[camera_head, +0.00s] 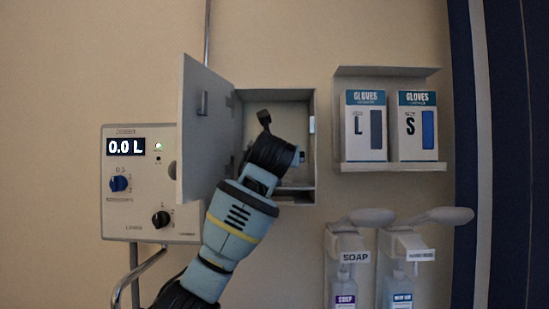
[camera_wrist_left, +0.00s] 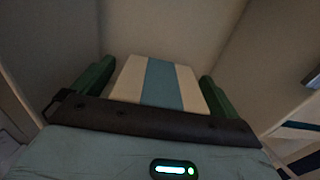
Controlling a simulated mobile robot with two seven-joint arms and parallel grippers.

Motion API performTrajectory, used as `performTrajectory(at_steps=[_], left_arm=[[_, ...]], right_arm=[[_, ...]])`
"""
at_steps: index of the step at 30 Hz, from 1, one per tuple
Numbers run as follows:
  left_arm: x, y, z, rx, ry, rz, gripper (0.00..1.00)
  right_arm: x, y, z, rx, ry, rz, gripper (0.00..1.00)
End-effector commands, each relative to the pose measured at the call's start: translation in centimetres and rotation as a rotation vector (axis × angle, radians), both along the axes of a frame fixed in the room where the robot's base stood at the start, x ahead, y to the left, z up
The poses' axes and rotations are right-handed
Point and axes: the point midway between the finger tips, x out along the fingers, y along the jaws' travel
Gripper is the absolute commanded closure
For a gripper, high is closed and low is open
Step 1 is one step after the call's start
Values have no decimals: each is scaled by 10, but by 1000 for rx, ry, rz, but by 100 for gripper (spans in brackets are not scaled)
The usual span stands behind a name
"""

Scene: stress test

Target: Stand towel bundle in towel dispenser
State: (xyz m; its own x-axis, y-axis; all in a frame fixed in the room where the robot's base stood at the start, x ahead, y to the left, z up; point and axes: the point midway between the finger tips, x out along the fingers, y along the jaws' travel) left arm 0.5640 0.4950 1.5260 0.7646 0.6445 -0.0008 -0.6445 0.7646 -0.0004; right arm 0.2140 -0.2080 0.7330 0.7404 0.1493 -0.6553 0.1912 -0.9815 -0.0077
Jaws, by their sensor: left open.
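The towel dispenser (camera_head: 308,125) is a grey wall box in the head view, its door (camera_head: 205,130) swung open to the left. My left gripper (camera_head: 270,150) reaches into its opening. In the left wrist view the towel bundle (camera_wrist_left: 163,84), white with a blue stripe, is inside the box, between the green fingers of my left gripper (camera_wrist_left: 156,74). The fingers are open, with a small gap at the bundle's sides. The bundle's base is hidden by the gripper body, so I cannot tell how it rests. In the head view my gripper hides the bundle. My right gripper is not in view.
A control box (camera_head: 150,185) reading 0.0 L is on the wall to the left, behind the open door. A glove rack (camera_head: 390,167) hangs close to the dispenser's right. Soap (camera_head: 346,270) and another bottle dispenser (camera_head: 402,275) hang below the rack.

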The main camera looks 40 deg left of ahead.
Motion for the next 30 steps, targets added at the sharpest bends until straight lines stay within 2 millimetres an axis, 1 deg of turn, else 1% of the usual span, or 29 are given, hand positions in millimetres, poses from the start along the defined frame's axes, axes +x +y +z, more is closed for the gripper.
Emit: performTrajectory(at_steps=[4, 8, 11, 21, 25, 30], left_arm=[[-1, -1, 3, 0, 0, -1, 1], [-10, -9, 3, 2, -2, -1, 1], [-22, -19, 3, 2, -2, -1, 1], [-71, -60, 3, 3, -2, -1, 1], [-83, -70, 3, 1, -2, -1, 1], [-91, -77, 3, -1, -1, 0, 1]], right_arm=[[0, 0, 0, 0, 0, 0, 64], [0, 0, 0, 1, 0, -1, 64], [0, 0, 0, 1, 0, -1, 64], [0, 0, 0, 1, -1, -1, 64], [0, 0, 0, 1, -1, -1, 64], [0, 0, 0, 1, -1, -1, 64]])
